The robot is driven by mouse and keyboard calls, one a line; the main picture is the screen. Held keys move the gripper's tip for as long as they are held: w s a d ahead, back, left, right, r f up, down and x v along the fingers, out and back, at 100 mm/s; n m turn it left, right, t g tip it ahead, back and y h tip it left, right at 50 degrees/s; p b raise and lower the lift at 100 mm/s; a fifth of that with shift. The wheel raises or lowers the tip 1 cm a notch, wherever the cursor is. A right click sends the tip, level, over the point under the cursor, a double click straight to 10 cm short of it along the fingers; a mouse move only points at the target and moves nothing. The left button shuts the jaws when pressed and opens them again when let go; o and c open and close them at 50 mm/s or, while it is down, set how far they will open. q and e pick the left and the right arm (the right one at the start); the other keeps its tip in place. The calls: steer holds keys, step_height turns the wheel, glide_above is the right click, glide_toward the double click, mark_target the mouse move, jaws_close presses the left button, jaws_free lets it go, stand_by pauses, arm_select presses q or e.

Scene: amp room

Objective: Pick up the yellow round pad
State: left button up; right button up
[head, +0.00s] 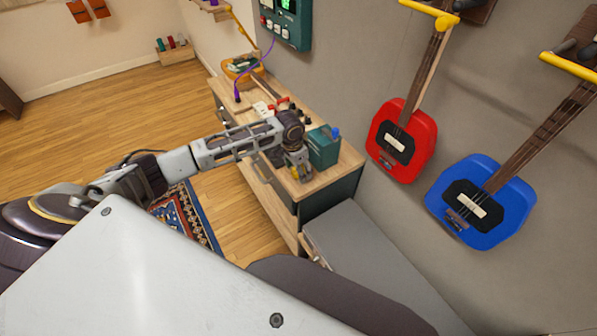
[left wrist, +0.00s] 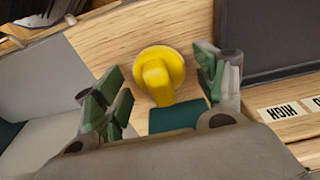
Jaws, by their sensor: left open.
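The yellow round pad (left wrist: 173,60) lies on the wooden top of a cabinet, with a yellow stem or handle on it, in the left wrist view. In the head view it is mostly hidden by my gripper. My left gripper (head: 299,168) is at the cabinet top near its front right corner. In the left wrist view my left gripper (left wrist: 160,85) is open, its green-padded fingers apart on either side of the yellow handle. I cannot tell whether they touch it. My right gripper is not in view.
A teal box (head: 323,149) with a blue knob stands right beside the gripper. Red (head: 402,140) and blue (head: 480,202) guitars hang on the wall. Labels (left wrist: 285,112) lie at the right.

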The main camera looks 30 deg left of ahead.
arm_select(q)
steer(key=c, duration=1.1)
steer(key=shift+r, duration=0.2)
steer(key=shift+r, duration=4.85)
steer(key=o, duration=0.4)
steer(key=c, duration=0.3)
